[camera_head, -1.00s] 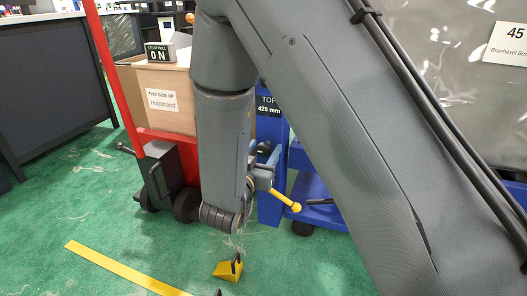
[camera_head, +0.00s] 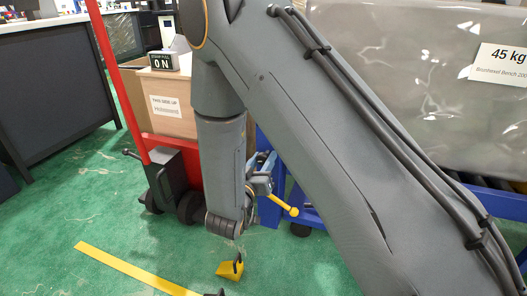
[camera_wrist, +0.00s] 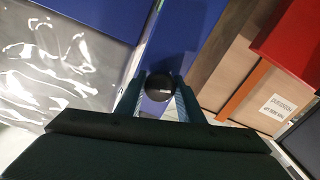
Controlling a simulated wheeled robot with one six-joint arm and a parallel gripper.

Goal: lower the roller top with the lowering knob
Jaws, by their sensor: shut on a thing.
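My gripper (camera_wrist: 160,100) is shut on a round black knob (camera_wrist: 160,84) in the wrist view, with one finger on each side of it. The knob stands in front of the blue frame (camera_wrist: 154,50) of the roller stand. In the head view my gripper (camera_head: 262,180) is beside the blue post (camera_head: 270,208), partly hidden by my arm. A lever with a yellow end (camera_head: 290,209) sticks out to the right of it. The roller top is mostly hidden behind my arm; part of its blue side (camera_head: 505,200) shows at the right edge, under a wrapped grey load.
The wrapped load (camera_head: 420,90) with a 45 kg label is at the right. A red pallet truck (camera_head: 165,150) with a carton (camera_head: 172,100) stands at the left. A yellow wedge (camera_head: 230,270) and a yellow floor strip (camera_head: 130,268) lie on green floor.

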